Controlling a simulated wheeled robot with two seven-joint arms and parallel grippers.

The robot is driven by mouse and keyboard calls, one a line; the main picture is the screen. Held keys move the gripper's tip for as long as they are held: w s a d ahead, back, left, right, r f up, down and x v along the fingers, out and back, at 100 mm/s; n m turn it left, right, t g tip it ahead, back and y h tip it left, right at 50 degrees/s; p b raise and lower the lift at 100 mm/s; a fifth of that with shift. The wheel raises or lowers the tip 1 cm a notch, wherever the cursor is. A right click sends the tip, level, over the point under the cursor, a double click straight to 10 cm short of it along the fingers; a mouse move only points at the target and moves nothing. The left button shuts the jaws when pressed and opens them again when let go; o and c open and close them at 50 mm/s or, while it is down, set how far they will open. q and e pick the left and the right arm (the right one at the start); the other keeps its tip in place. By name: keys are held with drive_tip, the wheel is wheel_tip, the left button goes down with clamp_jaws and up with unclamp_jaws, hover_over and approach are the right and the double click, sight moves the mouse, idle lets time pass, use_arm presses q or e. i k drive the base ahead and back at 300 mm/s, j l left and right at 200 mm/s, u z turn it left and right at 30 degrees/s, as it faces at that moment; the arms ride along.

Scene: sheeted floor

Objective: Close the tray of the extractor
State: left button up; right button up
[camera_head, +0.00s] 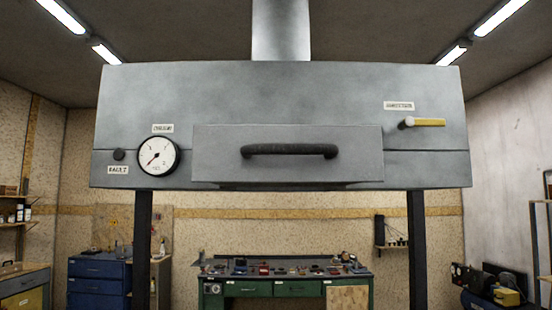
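The extractor (250,90) is a wide grey metal box in the upper middle of the head view, held on dark posts with a round duct above. Its tray (220,155) is a grey drawer front at the lower centre with a black bar handle (290,150). The tray front appears to stand out from the box face, with a dark underside edge visible; how far out is hard to tell. Neither of my grippers is in view, and nothing touches the handle.
A round gauge (158,156) sits left of the tray, and a yellow lever (428,122) right of it. Dark posts (142,245) and (417,250) stand below. A green workbench (270,288) with small items is behind, and a blue cabinet (97,278) at left.

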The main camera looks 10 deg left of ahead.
sight(236, 156)
drive_tip(key=l+u, duration=0.15)
drive_tip(key=l, duration=0.4)
drive_tip(key=l+u, duration=0.1)
drive_tip(key=l, duration=0.5)
drive_tip(key=k+l+u, duration=0.15)
drive_tip(key=l, duration=0.4)
drive_tip(key=l+u, duration=0.15)
drive_tip(key=l, duration=0.4)
drive_tip(key=k, duration=0.05)
